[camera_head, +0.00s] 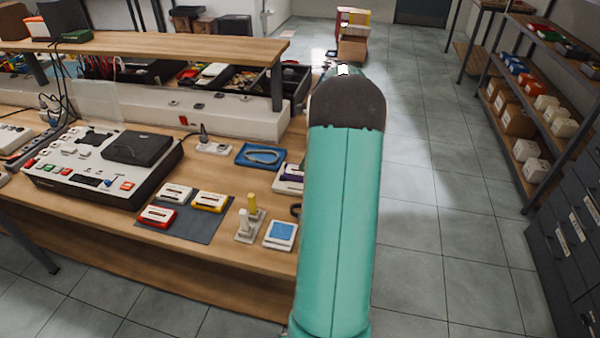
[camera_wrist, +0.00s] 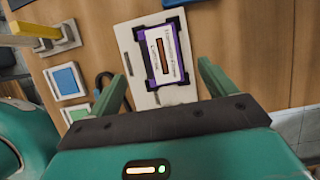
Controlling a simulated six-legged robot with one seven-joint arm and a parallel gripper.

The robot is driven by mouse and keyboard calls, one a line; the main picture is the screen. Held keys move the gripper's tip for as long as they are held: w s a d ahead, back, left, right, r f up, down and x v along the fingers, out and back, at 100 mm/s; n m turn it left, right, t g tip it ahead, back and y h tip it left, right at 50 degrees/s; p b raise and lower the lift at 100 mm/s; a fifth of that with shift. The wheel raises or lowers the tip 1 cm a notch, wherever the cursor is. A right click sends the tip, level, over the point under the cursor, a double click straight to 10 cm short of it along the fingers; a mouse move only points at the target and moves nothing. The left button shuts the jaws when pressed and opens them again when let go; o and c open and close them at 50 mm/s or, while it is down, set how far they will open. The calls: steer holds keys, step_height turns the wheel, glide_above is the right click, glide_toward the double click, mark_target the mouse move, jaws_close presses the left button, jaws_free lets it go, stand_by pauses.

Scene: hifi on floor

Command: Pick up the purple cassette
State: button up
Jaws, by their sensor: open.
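The purple cassette (camera_wrist: 177,53) shows in the wrist view, with a purple edge, a white label and black corner pieces. It lies on a pale flat board (camera_wrist: 136,63) on the wooden table. My gripper (camera_wrist: 160,85) is open and empty in the wrist view, one green finger on each side of the board's near end. The cassette lies beyond the fingertips. I cannot tell how high the fingers are above it.
A blue-topped square (camera_head: 280,234), a stand with a yellow post (camera_head: 251,205) and a blue tray (camera_head: 259,157) are near the cassette. Red, yellow and white cassettes lie on a dark mat (camera_head: 190,225) by a tape machine (camera_head: 105,165). Open floor (camera_head: 430,220) lies to the right.

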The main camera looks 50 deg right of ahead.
mark_target(297, 170)
steer(key=x, duration=0.3)
steer(key=shift+a, duration=0.15)
steer(key=shift+x, duration=2.3)
steer(key=shift+w, duration=0.15)
steer(key=shift+f, duration=0.1)
steer(key=c, duration=1.2)
steer(key=shift+o, duration=0.2)
